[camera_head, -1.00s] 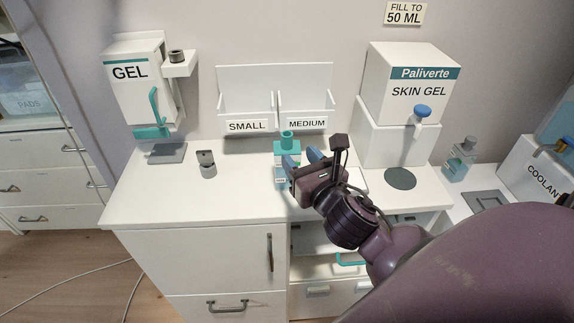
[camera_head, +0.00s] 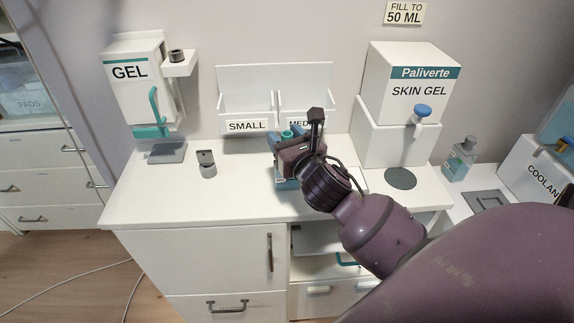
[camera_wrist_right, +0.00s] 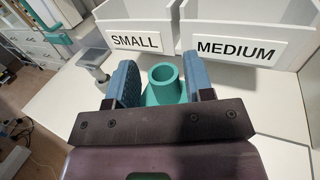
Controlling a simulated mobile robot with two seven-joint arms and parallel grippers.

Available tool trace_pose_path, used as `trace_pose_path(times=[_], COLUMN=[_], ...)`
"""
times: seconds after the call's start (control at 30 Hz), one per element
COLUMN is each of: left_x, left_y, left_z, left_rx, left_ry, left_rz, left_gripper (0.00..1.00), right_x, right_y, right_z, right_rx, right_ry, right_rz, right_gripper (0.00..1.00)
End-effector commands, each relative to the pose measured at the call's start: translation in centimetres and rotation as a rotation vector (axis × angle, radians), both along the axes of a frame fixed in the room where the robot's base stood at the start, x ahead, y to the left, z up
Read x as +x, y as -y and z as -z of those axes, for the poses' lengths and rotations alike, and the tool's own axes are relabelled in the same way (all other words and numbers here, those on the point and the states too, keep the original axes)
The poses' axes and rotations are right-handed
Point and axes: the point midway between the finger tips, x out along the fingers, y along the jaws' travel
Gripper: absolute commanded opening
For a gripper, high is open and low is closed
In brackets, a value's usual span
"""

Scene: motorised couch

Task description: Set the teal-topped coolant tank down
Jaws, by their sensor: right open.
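The teal-topped coolant tank (camera_head: 287,134) stands on the white counter in front of the SMALL and MEDIUM bins, mostly hidden by my right gripper in the head view. In the right wrist view its teal neck (camera_wrist_right: 163,84) points up between the fingers. My right gripper (camera_head: 284,142) is open, with one blue finger on each side of the teal top. In the right wrist view the fingers (camera_wrist_right: 162,76) show gaps beside the neck; contact lower down cannot be seen. My left gripper is not in view.
The SMALL and MEDIUM bins (camera_head: 247,126) stand close behind. A GEL dispenser (camera_head: 137,85) is at left and a small grey stand (camera_head: 207,164) nearby. The skin gel dispenser (camera_head: 405,120), a clear bottle (camera_head: 460,158) and a COOLANT box (camera_head: 535,168) are at right. The counter's front left is clear.

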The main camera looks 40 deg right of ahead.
Motion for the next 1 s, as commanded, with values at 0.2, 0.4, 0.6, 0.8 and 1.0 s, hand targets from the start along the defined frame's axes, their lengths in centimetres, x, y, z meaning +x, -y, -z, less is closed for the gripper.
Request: trace_pose_path(times=[0.2,0.4,0.6,0.8,1.0], left_x=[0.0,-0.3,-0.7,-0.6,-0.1], left_y=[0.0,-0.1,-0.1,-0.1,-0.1], left_z=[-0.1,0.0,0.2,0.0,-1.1], left_rx=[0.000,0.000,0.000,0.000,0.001], left_ry=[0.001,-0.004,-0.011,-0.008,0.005], left_rz=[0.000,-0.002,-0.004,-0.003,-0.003], left_gripper=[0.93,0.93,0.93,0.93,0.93], right_x=[0.0,0.0,0.0,0.0,0.0], right_y=[0.0,0.0,0.0,0.0,0.0], right_z=[0.0,0.0,-0.1,-0.5,-3.2], right_rx=[0.000,0.000,0.000,-0.001,-0.004], right_ry=[0.000,0.000,0.002,0.004,0.010], right_rz=[0.000,0.000,-0.001,-0.001,-0.002], right_gripper=[0.22,0.00,0.00,0.00,0.00])
